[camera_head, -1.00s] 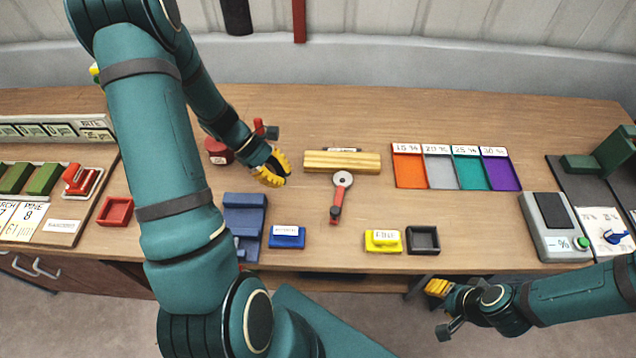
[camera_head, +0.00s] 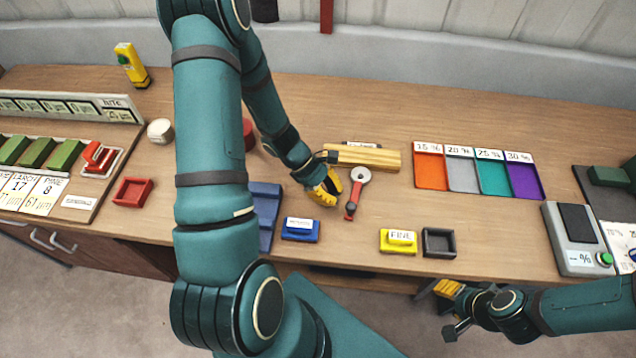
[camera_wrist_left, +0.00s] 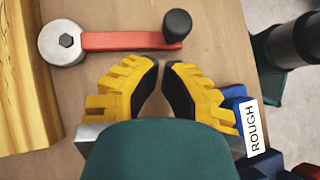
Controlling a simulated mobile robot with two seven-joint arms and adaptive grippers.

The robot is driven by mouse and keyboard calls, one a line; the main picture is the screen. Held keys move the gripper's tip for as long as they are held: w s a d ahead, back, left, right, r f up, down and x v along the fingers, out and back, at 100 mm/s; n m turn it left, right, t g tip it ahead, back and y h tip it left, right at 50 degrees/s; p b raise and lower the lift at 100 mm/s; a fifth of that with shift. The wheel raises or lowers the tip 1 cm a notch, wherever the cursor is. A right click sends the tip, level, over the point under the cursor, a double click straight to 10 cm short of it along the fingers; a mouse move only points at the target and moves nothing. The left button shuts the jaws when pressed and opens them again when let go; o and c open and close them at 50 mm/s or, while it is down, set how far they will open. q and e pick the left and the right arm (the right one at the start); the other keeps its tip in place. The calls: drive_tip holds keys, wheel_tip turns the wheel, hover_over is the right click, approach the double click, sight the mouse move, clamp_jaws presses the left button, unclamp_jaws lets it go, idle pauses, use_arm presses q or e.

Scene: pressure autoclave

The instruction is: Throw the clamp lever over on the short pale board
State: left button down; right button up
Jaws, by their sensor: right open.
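The clamp lever is a red arm (camera_head: 352,207) on a round grey hub (camera_head: 361,174), extending toward the front of the bench. In the left wrist view the red arm (camera_wrist_left: 120,40) ends in a dark knob (camera_wrist_left: 177,24). The short pale board (camera_head: 380,157) lies behind the hub; it fills the left edge of the wrist view (camera_wrist_left: 20,80). My left gripper (camera_head: 338,184) is just left of the lever. Its yellow fingers (camera_wrist_left: 160,66) are partly open, with a narrow empty gap, apart from the arm. My right gripper (camera_head: 440,290) is open at the front edge, far from the lever.
A blue block labelled ROUGH (camera_wrist_left: 250,125) sits in front of my left gripper; it also shows in the head view (camera_head: 300,228). A yellow FINE block (camera_head: 398,241) and black tray (camera_head: 439,243) stand front right. Bench right of the lever is clear.

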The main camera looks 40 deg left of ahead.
use_arm(q)
drive_tip(key=shift+w+d, duration=0.15)
drive_tip(key=shift+d, duration=0.7)
drive_tip(key=shift+w+d+f+b, duration=0.1)
drive_tip(key=shift+w+d+b, duration=0.1)
drive_tip(key=shift+d+b, duration=0.9)
drive_tip(key=shift+d+p, duration=0.25)
drive_tip(key=shift+p, duration=0.1)
